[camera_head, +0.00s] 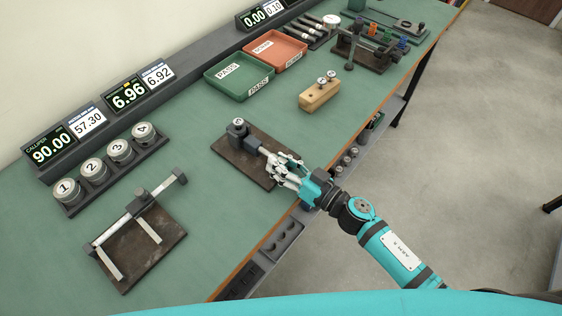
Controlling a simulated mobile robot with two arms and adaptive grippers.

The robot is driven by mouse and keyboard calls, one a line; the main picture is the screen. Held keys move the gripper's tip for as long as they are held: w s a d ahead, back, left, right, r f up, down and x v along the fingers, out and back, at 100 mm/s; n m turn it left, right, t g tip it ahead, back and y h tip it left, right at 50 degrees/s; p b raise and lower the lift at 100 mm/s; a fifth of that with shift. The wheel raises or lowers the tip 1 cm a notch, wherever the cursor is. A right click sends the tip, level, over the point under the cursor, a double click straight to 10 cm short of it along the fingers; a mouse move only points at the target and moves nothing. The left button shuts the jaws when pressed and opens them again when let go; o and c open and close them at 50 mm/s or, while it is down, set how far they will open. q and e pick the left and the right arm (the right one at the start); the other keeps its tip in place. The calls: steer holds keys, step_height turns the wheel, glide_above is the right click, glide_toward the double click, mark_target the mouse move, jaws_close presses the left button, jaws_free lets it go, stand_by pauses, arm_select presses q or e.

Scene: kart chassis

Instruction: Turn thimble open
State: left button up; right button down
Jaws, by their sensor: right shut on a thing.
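A micrometer-like gauge stands on a dark brown plate (228,163) near the bench's front edge. Its dark block (238,132) has a round top marked 5. My left gripper is out of view.
A caliper stand (165,245) is at the left front. Numbered round pots (93,171) sit in a rack behind it. Green (225,88) and red (265,58) trays and a wooden block (318,98) stand farther along. Lit displays (128,95) line the back.

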steer(key=n+p, duration=0.1)
steer(key=n, duration=0.3)
stand_by(0.3)
steer(key=c, duration=1)
jaws_free()
steer(key=v, duration=1.2)
